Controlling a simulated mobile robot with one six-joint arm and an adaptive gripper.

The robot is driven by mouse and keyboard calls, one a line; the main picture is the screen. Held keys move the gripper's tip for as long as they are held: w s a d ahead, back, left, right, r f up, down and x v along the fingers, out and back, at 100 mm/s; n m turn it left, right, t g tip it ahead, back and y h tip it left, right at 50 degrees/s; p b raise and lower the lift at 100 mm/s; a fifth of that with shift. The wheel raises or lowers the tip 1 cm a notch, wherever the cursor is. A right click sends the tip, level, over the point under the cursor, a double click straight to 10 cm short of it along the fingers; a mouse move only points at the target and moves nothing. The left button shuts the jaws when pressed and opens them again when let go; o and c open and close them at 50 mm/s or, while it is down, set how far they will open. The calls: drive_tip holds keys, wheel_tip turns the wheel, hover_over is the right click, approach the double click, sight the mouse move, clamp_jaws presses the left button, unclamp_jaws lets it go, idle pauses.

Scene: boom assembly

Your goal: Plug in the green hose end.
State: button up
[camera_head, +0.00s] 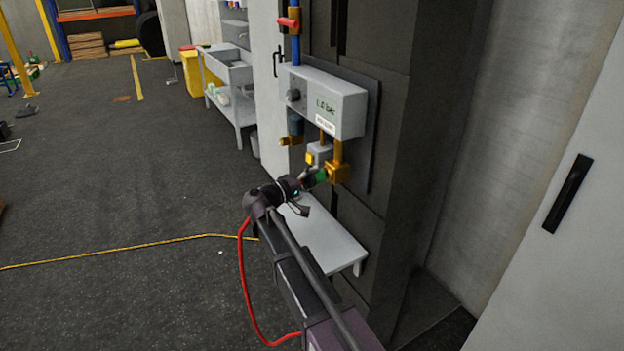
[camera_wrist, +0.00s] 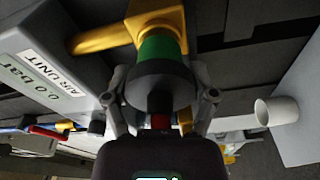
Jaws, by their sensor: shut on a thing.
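The green hose end (camera_wrist: 160,52) is a green ring with a dark collar behind it. In the wrist view my gripper (camera_wrist: 160,105) has a finger on each side of it and is shut on it. The green ring meets the mouth of a brass fitting (camera_wrist: 162,14), in line with it; I cannot tell if it is seated inside. In the head view the green hose end (camera_head: 319,177) shows at the tip of my gripper (camera_head: 303,184), right beside the brass fitting (camera_head: 339,173) under the grey air unit (camera_head: 347,112).
A white bench (camera_head: 325,243) stands below my gripper. A second brass outlet (camera_head: 291,141) and a small grey box (camera_head: 319,153) hang left of the fitting. A red-handled valve (camera_head: 289,22) sits above. The dark wall is close behind; open floor lies left.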

sight(303, 182)
drive_tip(key=shift+w+d, duration=0.3)
drive_tip(key=shift+d, duration=0.15)
idle(0.4)
drive_tip(key=o, duration=1)
drive_tip(key=shift+c, duration=0.2)
drive_tip(key=shift+s+a, duration=0.1)
drive_tip(key=shift+v, duration=3.65)
drive_tip(key=shift+r, duration=0.1)
